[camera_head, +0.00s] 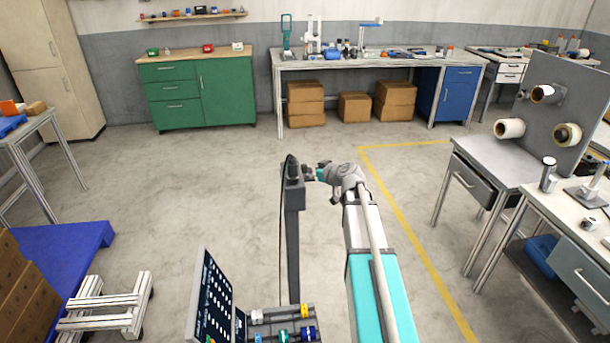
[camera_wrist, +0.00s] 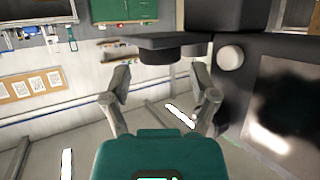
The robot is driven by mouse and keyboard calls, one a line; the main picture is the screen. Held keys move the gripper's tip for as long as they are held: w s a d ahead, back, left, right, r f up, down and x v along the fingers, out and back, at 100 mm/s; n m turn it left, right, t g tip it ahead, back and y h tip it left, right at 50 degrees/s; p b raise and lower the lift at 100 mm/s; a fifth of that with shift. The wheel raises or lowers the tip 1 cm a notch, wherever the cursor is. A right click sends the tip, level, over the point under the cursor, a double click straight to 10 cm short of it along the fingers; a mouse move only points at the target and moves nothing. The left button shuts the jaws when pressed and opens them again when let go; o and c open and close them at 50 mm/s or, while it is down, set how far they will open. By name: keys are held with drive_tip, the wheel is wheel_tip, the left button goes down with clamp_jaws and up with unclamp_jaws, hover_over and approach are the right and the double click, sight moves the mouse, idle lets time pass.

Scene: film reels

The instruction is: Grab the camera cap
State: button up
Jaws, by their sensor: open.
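I cannot make out a camera cap in either view. In the head view my gripper (camera_head: 308,172) is small and partly hidden beside the dark upright post. In the wrist view my gripper (camera_wrist: 160,68) has its two grey fingers spread wide apart, with nothing seen held between them. A dark rounded shape lies beyond the fingers there, and I cannot tell it to be the cap. In the head view my gripper is over open floor, well away from the benches.
A green cabinet (camera_head: 206,97) bears small items at the back left. A workbench (camera_head: 330,64) with instruments stands at the back. At the right, a grey panel (camera_head: 560,92) holds several rolls, with a white table (camera_head: 570,205) in front. A blue pallet (camera_head: 65,250) lies left.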

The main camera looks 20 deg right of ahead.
drive_tip(key=shift+x, duration=1.1)
drive_tip(key=c, duration=0.7)
